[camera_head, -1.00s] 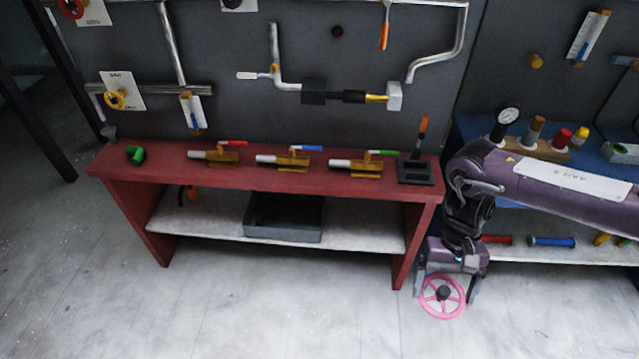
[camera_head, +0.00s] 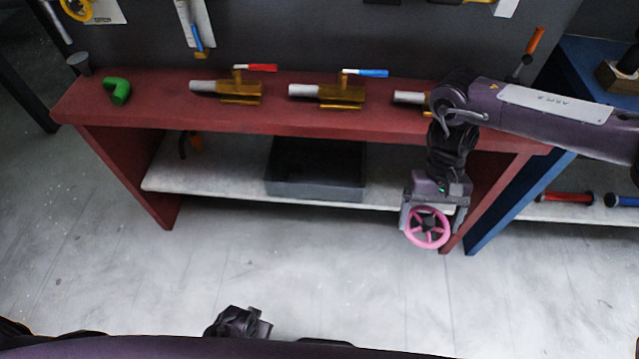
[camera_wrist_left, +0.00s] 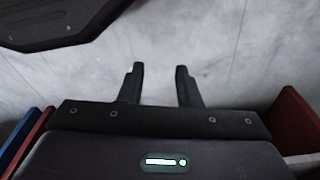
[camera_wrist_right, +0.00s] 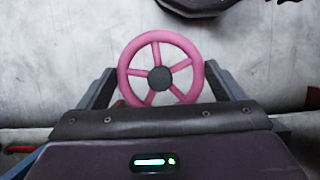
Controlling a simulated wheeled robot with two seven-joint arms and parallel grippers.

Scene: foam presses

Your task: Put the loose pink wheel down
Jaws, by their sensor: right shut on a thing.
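The pink wheel (camera_head: 427,228) has several spokes and a dark hub. My right gripper (camera_head: 429,222) is shut on it and holds it in front of the red bench's right end, above the floor. In the right wrist view the wheel (camera_wrist_right: 160,68) sits between the two fingers, its lower rim partly hidden by the gripper body. My left gripper (camera_wrist_left: 158,72) shows in the left wrist view with its fingers apart and nothing between them, over bare floor. In the head view only a dark part of my left arm shows at the bottom.
The red bench (camera_head: 150,118) carries a green elbow (camera_head: 117,90) and brass valves with red (camera_head: 262,68) and blue (camera_head: 372,73) handles. A grey tray (camera_head: 315,190) stands on its pale lower shelf (camera_head: 220,180). A blue bench (camera_head: 497,215) adjoins at right. Floor in front is clear.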

